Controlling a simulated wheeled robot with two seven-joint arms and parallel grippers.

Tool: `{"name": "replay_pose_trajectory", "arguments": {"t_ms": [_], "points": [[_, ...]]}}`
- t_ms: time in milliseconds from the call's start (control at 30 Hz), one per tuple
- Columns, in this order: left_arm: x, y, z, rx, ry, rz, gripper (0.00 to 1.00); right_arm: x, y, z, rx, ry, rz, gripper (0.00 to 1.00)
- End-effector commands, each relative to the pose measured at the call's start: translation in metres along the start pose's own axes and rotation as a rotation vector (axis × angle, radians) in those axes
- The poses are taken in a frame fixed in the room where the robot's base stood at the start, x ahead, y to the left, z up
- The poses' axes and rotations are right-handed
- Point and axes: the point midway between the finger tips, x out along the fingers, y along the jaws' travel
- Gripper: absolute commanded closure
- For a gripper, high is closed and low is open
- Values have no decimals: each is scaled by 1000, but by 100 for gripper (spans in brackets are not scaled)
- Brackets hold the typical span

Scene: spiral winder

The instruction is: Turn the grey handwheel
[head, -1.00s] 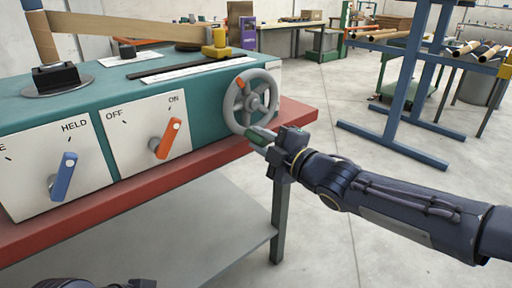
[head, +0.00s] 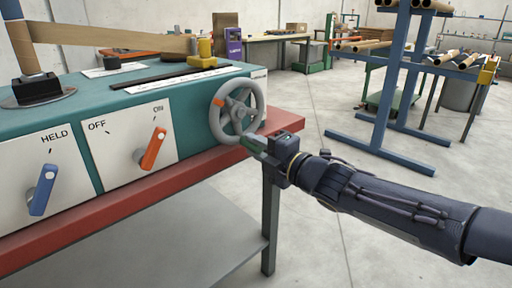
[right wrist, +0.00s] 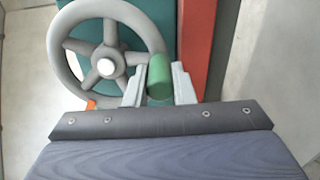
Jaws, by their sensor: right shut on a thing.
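The grey handwheel (head: 244,127) is mounted on the right end of the teal machine. It has an orange mark (head: 218,102) on its rim, at the upper left in the head view. A green handle (head: 251,143) sticks out from the lower rim. My right gripper (head: 263,151) is shut on this handle. In the right wrist view the handwheel (right wrist: 65,43) fills the upper left, and the green handle (right wrist: 159,80) sits between the two fingers. The orange mark (right wrist: 90,104) shows low there, partly hidden by my gripper. My left gripper is out of view.
The machine has an orange lever (head: 153,148) on an OFF/ON panel and a blue lever (head: 42,190) beside HELD. It stands on a red-edged bench (head: 285,121). A blue rack (head: 385,95) stands at the back right. The floor between is clear.

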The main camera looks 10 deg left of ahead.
Motion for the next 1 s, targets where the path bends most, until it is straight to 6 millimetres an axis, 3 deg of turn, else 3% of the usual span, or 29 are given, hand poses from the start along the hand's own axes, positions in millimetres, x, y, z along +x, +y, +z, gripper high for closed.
{"name": "replay_pose_trajectory", "arguments": {"t_ms": [133,167,333,667,1000], "points": [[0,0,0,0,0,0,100,0,-2,0,1,0,-3,100],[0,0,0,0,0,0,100,0,-2,0,2,0,-3,76],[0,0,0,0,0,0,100,0,-1,0,2,0,-2,56],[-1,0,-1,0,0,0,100,-4,0,0,2,-1,-1,56],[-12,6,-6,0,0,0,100,-58,2,1,3,-3,-2,56]]}}
